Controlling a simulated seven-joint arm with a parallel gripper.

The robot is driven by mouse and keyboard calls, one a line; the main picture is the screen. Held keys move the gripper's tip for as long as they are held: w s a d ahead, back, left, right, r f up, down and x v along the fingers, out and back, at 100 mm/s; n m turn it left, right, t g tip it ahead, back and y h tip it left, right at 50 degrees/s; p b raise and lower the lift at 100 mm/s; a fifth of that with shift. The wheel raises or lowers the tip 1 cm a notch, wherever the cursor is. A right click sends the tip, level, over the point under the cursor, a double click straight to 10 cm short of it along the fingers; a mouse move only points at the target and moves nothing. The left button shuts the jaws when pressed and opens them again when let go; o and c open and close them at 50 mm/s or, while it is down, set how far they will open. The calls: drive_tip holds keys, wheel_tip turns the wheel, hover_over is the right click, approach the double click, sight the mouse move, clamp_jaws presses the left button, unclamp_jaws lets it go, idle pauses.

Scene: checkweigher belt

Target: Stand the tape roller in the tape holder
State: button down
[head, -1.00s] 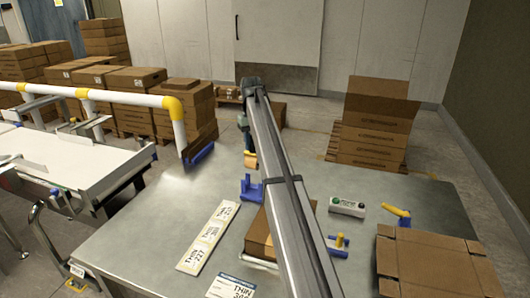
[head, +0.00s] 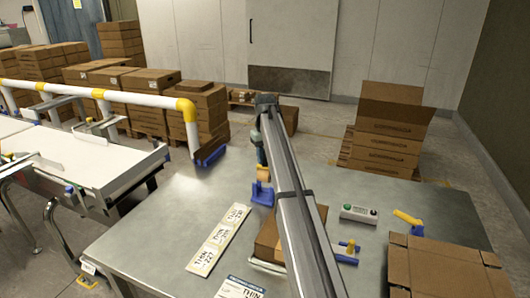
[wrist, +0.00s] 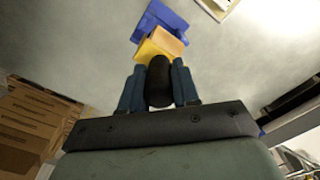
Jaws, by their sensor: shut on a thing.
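My gripper (wrist: 159,86) is shut on the black handle of the tape roller (wrist: 160,70). In the wrist view the roller's yellow and tan head points away from the fingers, towards the blue tape holder (wrist: 170,18). In the head view my gripper (head: 262,165) is low over the far part of the table. The tape roller (head: 264,174) hangs below it, directly above the tape holder (head: 262,196), which stands on the table. The gap between roller and holder looks very small; I cannot tell whether they touch.
A label sheet (head: 218,240) lies left of the holder. A brown box (head: 268,240) is partly hidden by my arm. A button box (head: 360,214), a yellow-handled tool (head: 408,217), a blue-yellow item (head: 346,250) and a carton (head: 440,268) are to the right. The table's left-back area is clear.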

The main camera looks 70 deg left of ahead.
sight(265, 171)
drive_tip(key=shift+f, duration=3.5)
drive_tip(key=shift+f, duration=0.1)
drive_tip(key=c, duration=0.8)
unclamp_jaws()
drive_tip(key=shift+o, duration=0.2)
wheel_tip(265, 171, up, 14)
drive_tip(key=shift+f, duration=0.1)
